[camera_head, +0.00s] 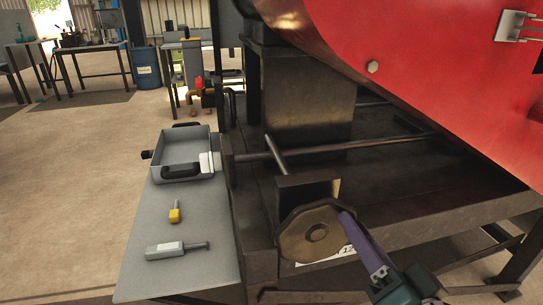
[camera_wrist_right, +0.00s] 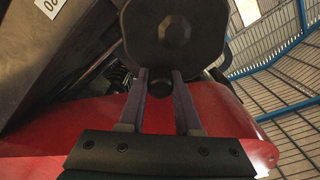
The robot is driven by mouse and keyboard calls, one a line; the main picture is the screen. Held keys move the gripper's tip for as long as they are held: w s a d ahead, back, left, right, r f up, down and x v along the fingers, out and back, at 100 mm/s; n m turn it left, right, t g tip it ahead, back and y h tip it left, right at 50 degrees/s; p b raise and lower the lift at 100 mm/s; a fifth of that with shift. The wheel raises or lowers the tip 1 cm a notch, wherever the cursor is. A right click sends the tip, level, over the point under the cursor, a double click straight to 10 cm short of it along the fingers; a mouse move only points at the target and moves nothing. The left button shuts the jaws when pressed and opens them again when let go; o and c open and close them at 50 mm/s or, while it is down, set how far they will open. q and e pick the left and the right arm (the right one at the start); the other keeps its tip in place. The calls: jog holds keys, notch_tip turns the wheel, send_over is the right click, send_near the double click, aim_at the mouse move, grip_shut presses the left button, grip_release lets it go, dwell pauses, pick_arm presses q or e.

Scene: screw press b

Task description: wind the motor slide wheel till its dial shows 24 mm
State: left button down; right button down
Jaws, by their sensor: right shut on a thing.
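The motor slide wheel (camera_head: 312,232) is a dark, many-sided disc with a brass-brown face and a round hub, at the front corner of the dark machine frame. In the right wrist view the wheel (camera_wrist_right: 176,32) is a dark disc at the top, with a short dark knob (camera_wrist_right: 160,80) between the fingers. My right gripper (camera_head: 346,220) reaches in from the lower right with purple-grey fingers and is shut on the wheel at its right edge. A white label (camera_head: 330,257) behind the wheel shows part of a number; the rest is hidden, so I cannot read the dial. My left gripper is out of view.
A big red cover (camera_head: 430,70) overhangs the frame at the upper right. A grey shelf (camera_head: 205,255) on the left carries a grey tray (camera_head: 183,147), a yellow-handled tool (camera_head: 175,213) and a grey-handled tool (camera_head: 165,250). Open floor (camera_head: 75,195) lies further left.

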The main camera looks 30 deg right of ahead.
jog(key=shift+w+a+r+n+p, duration=0.1)
jog(key=shift+a+r+n+p, duration=0.2)
jog(key=shift+n, duration=0.45)
jog(key=shift+a+r+n+p, duration=0.1)
jog(key=shift+r+n+p, duration=0.1)
jog(key=shift+n+p, duration=0.4)
jog(key=shift+n, duration=0.25)
jog(key=c, duration=0.6)
grip_release()
jog(key=shift+a, duration=0.1)
jog(key=v, duration=1)
jog(key=shift+w, duration=0.1)
